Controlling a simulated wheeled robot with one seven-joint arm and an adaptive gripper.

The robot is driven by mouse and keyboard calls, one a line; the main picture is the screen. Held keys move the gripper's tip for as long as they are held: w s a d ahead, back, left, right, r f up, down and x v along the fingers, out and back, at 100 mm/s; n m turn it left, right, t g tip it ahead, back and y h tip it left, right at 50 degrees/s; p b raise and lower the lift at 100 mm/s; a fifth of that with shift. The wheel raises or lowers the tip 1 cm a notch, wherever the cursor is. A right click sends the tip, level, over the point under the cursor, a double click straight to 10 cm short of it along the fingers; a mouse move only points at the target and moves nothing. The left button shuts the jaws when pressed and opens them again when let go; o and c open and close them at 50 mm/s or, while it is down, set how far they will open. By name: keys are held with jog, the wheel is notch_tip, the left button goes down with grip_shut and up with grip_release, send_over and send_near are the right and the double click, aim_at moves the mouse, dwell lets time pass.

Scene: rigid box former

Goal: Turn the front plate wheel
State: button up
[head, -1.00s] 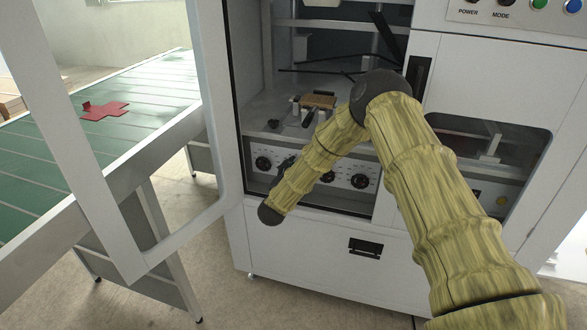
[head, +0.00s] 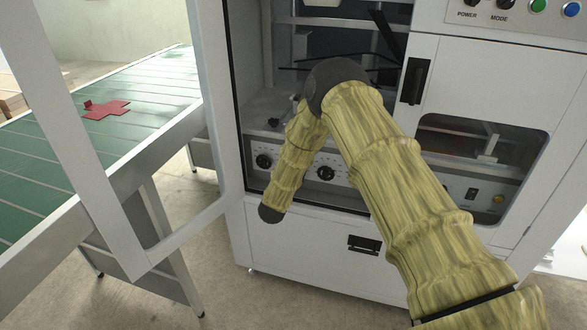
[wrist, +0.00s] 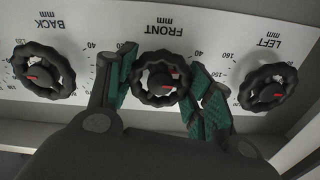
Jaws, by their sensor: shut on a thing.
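The front plate wheel (wrist: 143,81) is a black lobed handwheel with a red mark at its hub, under the upside-down word FRONT in the wrist view. My gripper (wrist: 162,84) is shut on it, with one green-padded finger on each side of the rim. The BACK wheel (wrist: 43,75) is to its left and the LEFT wheel (wrist: 268,87) to its right, both apart from the fingers. In the head view my arm hides the gripper and the front wheel.
Other wheels on the panel show beside my arm, one at left (head: 264,160) and one at right (head: 325,172). The open door frame (head: 135,235) stands left of the machine. A green conveyor (head: 45,150) carries a red cross-shaped blank (head: 106,110).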

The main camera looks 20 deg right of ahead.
jog(key=shift+s+f, duration=0.1)
jog(key=shift+f, duration=0.05)
jog(key=o, duration=0.9)
jog(key=shift+o, duration=0.7)
jog(key=v, duration=1.2)
